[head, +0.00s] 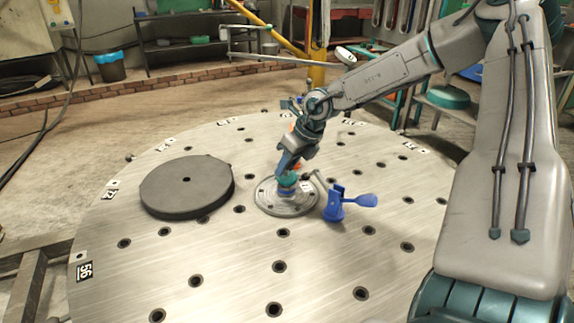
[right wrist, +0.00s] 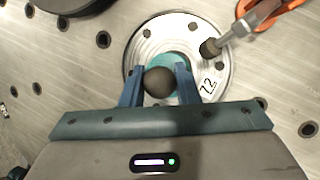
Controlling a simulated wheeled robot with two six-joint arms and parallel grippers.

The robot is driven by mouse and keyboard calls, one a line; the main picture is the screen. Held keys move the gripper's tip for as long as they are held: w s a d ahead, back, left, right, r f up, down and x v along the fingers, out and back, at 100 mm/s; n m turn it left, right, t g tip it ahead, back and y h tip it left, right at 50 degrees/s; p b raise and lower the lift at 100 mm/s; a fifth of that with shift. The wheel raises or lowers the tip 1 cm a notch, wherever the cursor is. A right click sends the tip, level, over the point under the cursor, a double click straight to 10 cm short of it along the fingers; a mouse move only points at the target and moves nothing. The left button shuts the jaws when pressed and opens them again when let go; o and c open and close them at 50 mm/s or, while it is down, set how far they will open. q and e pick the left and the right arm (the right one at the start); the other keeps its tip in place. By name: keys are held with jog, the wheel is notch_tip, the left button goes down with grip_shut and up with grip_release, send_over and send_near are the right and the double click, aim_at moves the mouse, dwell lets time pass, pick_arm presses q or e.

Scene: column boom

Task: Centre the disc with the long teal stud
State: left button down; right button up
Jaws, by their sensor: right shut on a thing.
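The pale metal disc (head: 268,200) lies on the round table near its middle; in the right wrist view it shows as a ring with a number mark (right wrist: 150,38). My right gripper (head: 287,184) points down over the disc's middle. In the wrist view its two blue fingers (right wrist: 158,72) stand either side of a stud with a dark ball top (right wrist: 160,81) and a teal part below, and are shut on it. The stud stands over the disc's middle; how deep it sits is hidden. My left gripper is not in view.
A blue clamp (head: 335,208) stands at the disc's right. A clamp with an orange handle (right wrist: 280,8) has its dark tip (right wrist: 210,48) over the disc's rim. A thick dark disc (head: 187,190) lies at left. The holed table (head: 240,265) is clear in front.

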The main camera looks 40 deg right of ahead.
jog(key=shift+f+b, duration=0.35)
jog(key=shift+b, duration=0.35)
dwell(1.0)
jog(key=shift+d, duration=0.35)
dwell(1.9)
jog(key=shift+b, duration=0.5)
dwell(1.5)
jog(key=shift+f+b, duration=0.4)
jog(key=shift+b, duration=0.2)
dwell(0.4)
jog(key=o, duration=0.7)
jog(key=shift+s, duration=0.1)
jog(key=shift+r, duration=0.1)
